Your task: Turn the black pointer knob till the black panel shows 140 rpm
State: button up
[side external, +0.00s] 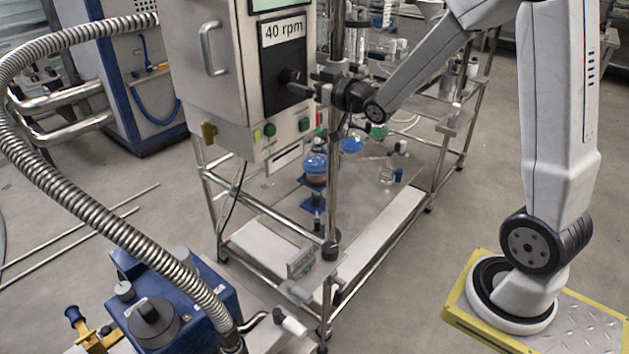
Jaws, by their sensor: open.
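The black panel (276,92) is on the front of a steel control cabinet (214,107) at upper middle. Its white display (283,31) reads 40 rpm. The black pointer knob (289,77) sticks out of the panel below the display. My gripper (311,83) is in front of the panel at the knob's height, coming from the right, with its jaws open. The fingertips are at or very close to the knob; I cannot tell whether they touch it. The knob's pointer direction is too small to make out.
Green buttons (269,130) sit low on the cabinet, under the panel. A steel frame post (334,190) stands right of the cabinet, close to my gripper. A ribbed metal hose (75,195) arcs at left above a blue pump unit (165,305). Glassware stands in the frame.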

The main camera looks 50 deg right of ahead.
aim_at(297, 79)
jog(key=shift+w, duration=1.65)
grip_shut()
jog(key=shift+m, duration=0.3)
